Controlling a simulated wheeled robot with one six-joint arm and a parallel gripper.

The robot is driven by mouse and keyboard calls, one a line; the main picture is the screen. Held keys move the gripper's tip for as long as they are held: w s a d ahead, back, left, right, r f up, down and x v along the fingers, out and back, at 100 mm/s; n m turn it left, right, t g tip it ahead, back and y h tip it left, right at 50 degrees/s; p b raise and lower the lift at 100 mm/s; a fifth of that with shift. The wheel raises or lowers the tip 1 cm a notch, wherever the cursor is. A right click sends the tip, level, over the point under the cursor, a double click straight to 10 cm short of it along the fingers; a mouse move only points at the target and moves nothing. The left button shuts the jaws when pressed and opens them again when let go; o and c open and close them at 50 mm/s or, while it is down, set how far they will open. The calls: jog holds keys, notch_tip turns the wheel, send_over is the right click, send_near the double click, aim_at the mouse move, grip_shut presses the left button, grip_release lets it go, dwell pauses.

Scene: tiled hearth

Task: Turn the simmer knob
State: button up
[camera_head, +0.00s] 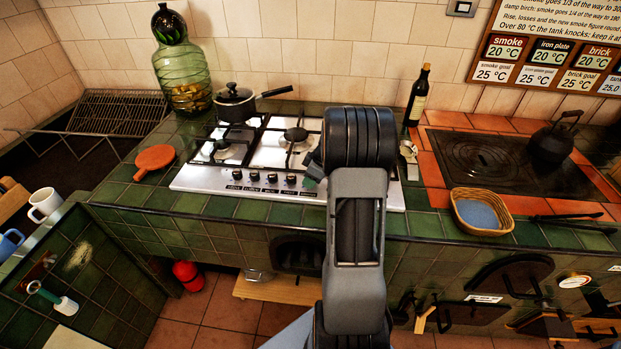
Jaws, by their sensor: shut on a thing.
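The white gas cooktop (255,155) is set in the green tiled counter. A row of dark knobs (272,178) runs along its front edge, with small labels too small to read, so I cannot tell which is the simmer knob. My arm reaches up from the bottom middle and covers the right part of the cooktop. My gripper (313,166) shows only in part beside the arm, at the right end of the visible knobs. It is shut on a knob there; the fingertips and the contact are mostly hidden.
A lidded black pot (235,104) stands on the back left burner, its handle pointing right. A dark bottle (418,95) stands behind the arm's right side. A wicker basket (481,213) and a black kettle (551,143) are at right. An orange paddle-shaped thing (154,158) lies at left.

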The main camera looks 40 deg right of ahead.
jog(key=shift+c, duration=1.4)
